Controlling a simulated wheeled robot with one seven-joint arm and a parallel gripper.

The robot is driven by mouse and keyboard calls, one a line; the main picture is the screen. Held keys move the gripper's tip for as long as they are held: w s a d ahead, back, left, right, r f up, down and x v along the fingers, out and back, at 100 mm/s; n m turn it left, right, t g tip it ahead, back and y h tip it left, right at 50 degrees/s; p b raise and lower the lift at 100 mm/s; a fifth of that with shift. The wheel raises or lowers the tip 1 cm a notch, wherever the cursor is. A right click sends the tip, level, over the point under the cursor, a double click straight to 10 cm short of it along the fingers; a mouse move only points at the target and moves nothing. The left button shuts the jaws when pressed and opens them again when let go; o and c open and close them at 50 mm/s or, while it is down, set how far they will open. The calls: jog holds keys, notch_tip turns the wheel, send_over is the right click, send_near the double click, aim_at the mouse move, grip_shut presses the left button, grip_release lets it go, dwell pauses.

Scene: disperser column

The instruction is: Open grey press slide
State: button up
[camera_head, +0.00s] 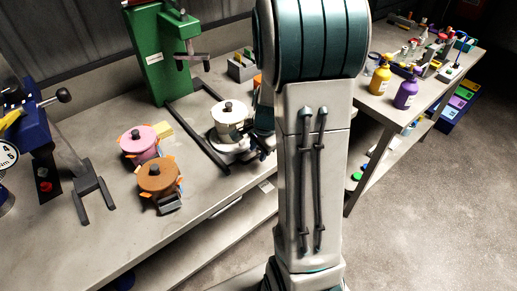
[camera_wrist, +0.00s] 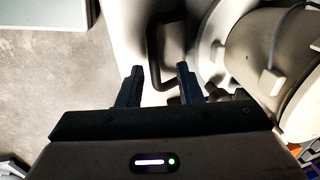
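In the wrist view, my gripper (camera_wrist: 159,70) is open, its two dark fingers apart. A dark bent handle (camera_wrist: 156,62) on a pale surface shows between and just beyond the fingertips; I see no grip on it. A large pale round body (camera_wrist: 262,45) is close on the right. In the head view, my gripper (camera_head: 264,140), partly hidden by my arm, is beside a cream pot (camera_head: 229,114) with a dark knob, at the foot of the green column (camera_head: 163,60). I cannot tell for sure which part is the grey press slide.
A pink pot (camera_head: 139,141) and an orange-brown pot (camera_head: 158,178) stand on the bench (camera_head: 110,230) to the left. A blue machine (camera_head: 32,120) is at far left. A second table (camera_head: 372,105) at right holds a yellow bottle (camera_head: 379,80) and a purple bottle (camera_head: 406,94).

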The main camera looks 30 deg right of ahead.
jog(key=shift+r, duration=0.1)
notch_tip(320, 180, up, 13)
jog(key=s+p, duration=0.1)
jog(key=s, duration=0.1)
jog(key=shift+s+d+r, duration=0.2)
jog(key=shift+s+d, duration=0.15)
dwell(0.4)
